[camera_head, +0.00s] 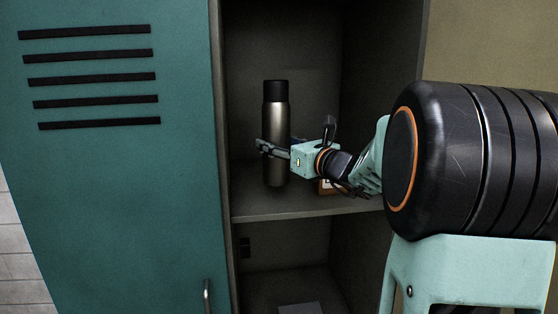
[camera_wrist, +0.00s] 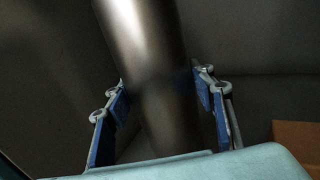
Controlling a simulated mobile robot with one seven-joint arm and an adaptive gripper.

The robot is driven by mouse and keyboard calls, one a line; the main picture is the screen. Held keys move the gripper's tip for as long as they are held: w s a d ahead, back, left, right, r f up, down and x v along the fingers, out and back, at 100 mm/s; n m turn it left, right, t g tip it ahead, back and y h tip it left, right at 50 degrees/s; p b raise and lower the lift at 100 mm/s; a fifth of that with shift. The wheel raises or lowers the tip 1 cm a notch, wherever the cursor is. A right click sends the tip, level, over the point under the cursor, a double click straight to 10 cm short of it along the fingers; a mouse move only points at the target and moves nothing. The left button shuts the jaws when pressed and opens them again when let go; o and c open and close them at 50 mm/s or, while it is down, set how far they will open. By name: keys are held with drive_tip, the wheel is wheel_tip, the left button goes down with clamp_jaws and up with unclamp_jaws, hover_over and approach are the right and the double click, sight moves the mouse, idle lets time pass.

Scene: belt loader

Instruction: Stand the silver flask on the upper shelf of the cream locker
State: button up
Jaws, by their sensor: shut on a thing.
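The silver flask (camera_head: 275,130), with a black cap, is upright inside the cream locker (camera_head: 437,40), over the upper shelf (camera_head: 295,204). My gripper (camera_head: 268,148) reaches in from the right and is shut around the flask's middle. In the wrist view the flask (camera_wrist: 150,70) runs between the two blue-padded fingers (camera_wrist: 162,100), one on each side. The flask's base is low, close to the shelf surface; I cannot tell whether it touches. The gripper's fingers cover part of the flask's body.
A teal locker door (camera_head: 110,190) with black slots and a handle stands on the left. A small brown box (camera_head: 327,187) sits on the upper shelf behind my wrist, partly hidden. A pale flat item (camera_head: 300,308) lies in the lower compartment. The shelf's front left is bare.

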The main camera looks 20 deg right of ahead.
sight(276, 158)
drive_tip(key=shift+f, duration=1.8)
drive_tip(key=shift+f, duration=0.15)
drive_tip(key=o, duration=1.7)
drive_tip(key=shift+c, duration=0.2)
drive_tip(key=b+v, duration=0.2)
drive_tip(key=v, duration=1)
drive_tip(key=shift+s, duration=0.1)
